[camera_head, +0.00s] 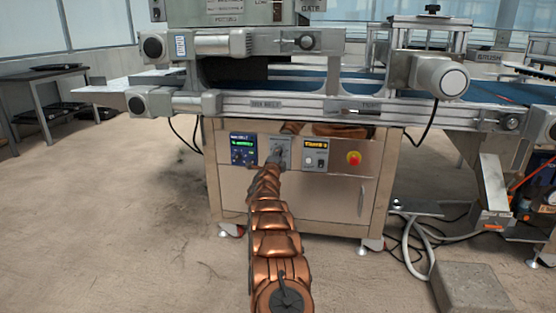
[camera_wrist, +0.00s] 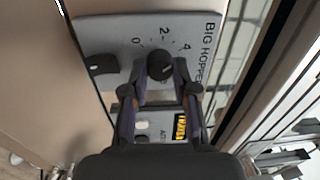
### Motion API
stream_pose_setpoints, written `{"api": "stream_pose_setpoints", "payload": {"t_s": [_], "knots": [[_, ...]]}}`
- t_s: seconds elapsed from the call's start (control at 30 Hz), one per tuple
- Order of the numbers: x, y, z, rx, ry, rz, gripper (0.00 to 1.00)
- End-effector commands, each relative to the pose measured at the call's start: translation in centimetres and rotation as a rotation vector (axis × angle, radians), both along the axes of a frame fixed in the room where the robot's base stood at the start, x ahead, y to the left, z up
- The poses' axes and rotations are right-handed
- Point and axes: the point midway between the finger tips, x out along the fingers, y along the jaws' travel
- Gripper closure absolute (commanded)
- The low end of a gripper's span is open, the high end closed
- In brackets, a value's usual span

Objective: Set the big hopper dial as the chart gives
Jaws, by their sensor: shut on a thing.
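The big hopper dial is a round black knob (camera_wrist: 161,66) on a grey plate (camera_wrist: 100,40) marked "BIG HOPPER" in the wrist view. The numbers 0, 2 and 4 show around the knob. My gripper (camera_wrist: 160,80) is shut on the knob, one finger on each side. I cannot tell for sure where the knob's pointer stands. In the head view the dial plate (camera_head: 279,144) is on the machine's front cabinet, and my gripper (camera_head: 275,160) covers its lower part. I cannot make out a readable chart in either view.
A dark panel with a lit display (camera_head: 243,149) is left of the dial plate. A panel with a yellow display (camera_head: 316,146) and a red stop button (camera_head: 354,158) are to its right. The conveyor frame (camera_head: 290,106) juts out above. Open floor lies in front.

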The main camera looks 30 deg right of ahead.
Motion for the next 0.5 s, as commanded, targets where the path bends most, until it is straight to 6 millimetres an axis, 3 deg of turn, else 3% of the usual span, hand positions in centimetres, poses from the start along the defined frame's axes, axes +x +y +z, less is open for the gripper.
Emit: {"api": "stream_pose_setpoints", "payload": {"t_s": [0.5], "knots": [[0.08,0.15,-0.22,0.113,-0.092,0.002,1.00]]}}
